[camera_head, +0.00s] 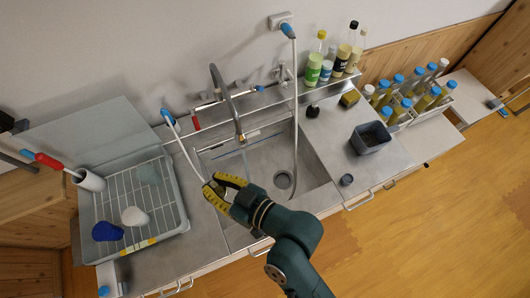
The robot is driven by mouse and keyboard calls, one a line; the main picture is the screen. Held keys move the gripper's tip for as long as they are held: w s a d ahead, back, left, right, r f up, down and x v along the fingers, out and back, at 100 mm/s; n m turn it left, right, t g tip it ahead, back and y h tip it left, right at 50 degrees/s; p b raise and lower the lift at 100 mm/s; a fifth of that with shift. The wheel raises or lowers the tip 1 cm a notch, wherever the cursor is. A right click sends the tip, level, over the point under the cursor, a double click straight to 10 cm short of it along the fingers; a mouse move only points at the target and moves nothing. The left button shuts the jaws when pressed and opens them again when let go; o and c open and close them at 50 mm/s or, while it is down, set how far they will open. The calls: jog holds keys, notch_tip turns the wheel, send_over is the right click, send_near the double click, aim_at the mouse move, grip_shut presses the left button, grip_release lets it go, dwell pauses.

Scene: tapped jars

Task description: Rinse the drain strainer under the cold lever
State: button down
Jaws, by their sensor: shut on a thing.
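My gripper (216,189), with yellow and black fingers, is over the left part of the sink (262,163), in front of and left of the tap spout. It is shut on a small, mostly hidden thing; I cannot tell whether this is the drain strainer. The round drain (283,180) is visible in the sink floor to its right. The curved metal tap (229,95) rises behind the sink. A blue-tipped lever (259,88) is right of the tap and a red-tipped lever (196,122) is left of it.
A white hose (295,90) hangs into the sink. A dish rack (165,215) with cups stands left. A grey tub (370,138), small dark round thing (346,180), sponge (350,98) and bottles (330,62) are right. Capped jars (408,95) stand farther right.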

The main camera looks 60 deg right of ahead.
jog(key=s+d+f+m+h+b, duration=0.4)
jog(key=s+d+f+b, duration=0.1)
jog(key=d+f+b, duration=0.7)
jog(key=s+d+f+m+h+b, duration=0.45)
jog(key=d+f+b, duration=0.4)
jog(key=b, duration=0.65)
jog(key=w+a+f+p, duration=0.3)
jog(key=w+p, duration=0.8)
jog(key=p, duration=0.3)
jog(key=shift+w+t, duration=0.3)
jog(key=shift+w, duration=0.1)
jog(key=shift+f+n, duration=0.1)
jog(key=shift+n, duration=0.15)
jog(key=shift+s, duration=0.1)
dwell(2.5)
jog(key=shift+p+v, duration=1)
jog(key=shift+v, duration=1.4)
